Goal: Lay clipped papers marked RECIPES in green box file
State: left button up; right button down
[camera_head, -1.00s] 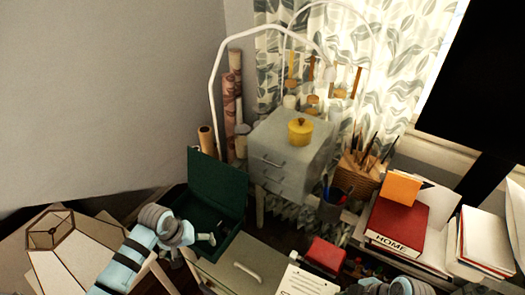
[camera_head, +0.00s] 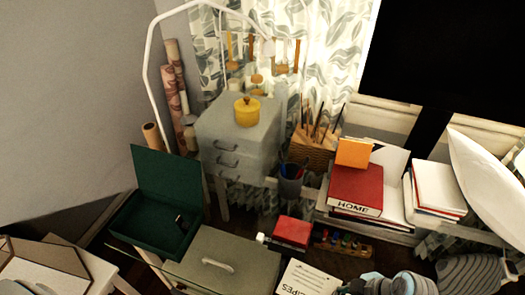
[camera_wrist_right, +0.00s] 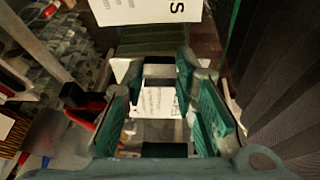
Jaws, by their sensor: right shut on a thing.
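The green box file (camera_head: 155,225) stands open at the left in the head view, lid raised at the back, with a small dark and light piece inside. The papers marked RECIPES (camera_head: 306,281) are at the bottom middle, partly cut off by the frame. They also show at the top of the right wrist view (camera_wrist_right: 135,10). My right gripper (camera_head: 355,287) is at the papers' right side, shut on them; its fingers show in the wrist view (camera_wrist_right: 158,75). The papers' clip is not clear. My left gripper is out of view.
A grey lidded case (camera_head: 228,262) with a handle lies between the box file and the papers. A red box (camera_head: 290,231) stands behind the papers. A pen cup (camera_head: 290,182), a HOME book (camera_head: 356,187) and a drawer unit (camera_head: 240,140) are farther back.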

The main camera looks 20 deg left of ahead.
aim_at(156, 228)
jog(key=z, duration=0.2)
jog(key=k, duration=1)
jog(key=u, duration=1.4)
jog(key=i, duration=1)
jog(key=z, duration=0.05)
